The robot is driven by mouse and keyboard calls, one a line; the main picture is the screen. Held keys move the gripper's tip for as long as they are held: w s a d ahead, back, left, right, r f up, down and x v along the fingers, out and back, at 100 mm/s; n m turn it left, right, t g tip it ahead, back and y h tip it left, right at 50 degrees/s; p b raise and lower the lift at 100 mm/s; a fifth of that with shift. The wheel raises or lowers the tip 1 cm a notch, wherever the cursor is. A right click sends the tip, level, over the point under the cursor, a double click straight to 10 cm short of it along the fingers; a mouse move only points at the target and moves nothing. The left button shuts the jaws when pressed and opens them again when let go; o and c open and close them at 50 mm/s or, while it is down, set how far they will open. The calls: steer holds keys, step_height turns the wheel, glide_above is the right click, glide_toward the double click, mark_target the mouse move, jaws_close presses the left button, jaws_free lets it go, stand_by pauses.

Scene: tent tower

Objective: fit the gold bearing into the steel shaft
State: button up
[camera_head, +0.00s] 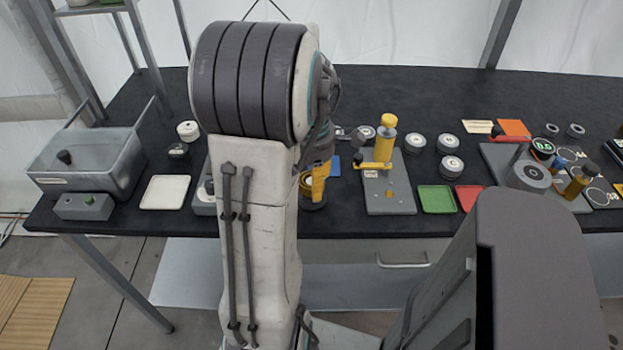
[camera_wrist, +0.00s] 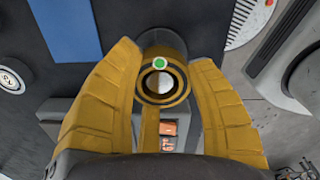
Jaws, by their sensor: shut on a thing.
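My gripper (camera_wrist: 162,88) has its yellow fingers shut on the gold bearing (camera_wrist: 162,98), a gold and dark ring with a green dot on its upper rim. A pale round patch shows inside the ring's hole; I cannot tell whether it is the shaft's end. A dark grey round part (camera_wrist: 160,40) shows just behind the ring; whether it is the steel shaft or touches the ring is unclear. In the head view my gripper (camera_head: 315,185) is at the table's front edge, right of my arm, which partly hides it. I cannot single out the shaft in the head view.
A white tray (camera_head: 165,192) and a metal basin (camera_head: 88,160) are on the left.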

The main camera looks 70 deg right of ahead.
steer(key=o, duration=1.2)
step_height(320, 180, up, 12)
steer(key=shift+f, duration=0.1)
stand_by(0.6)
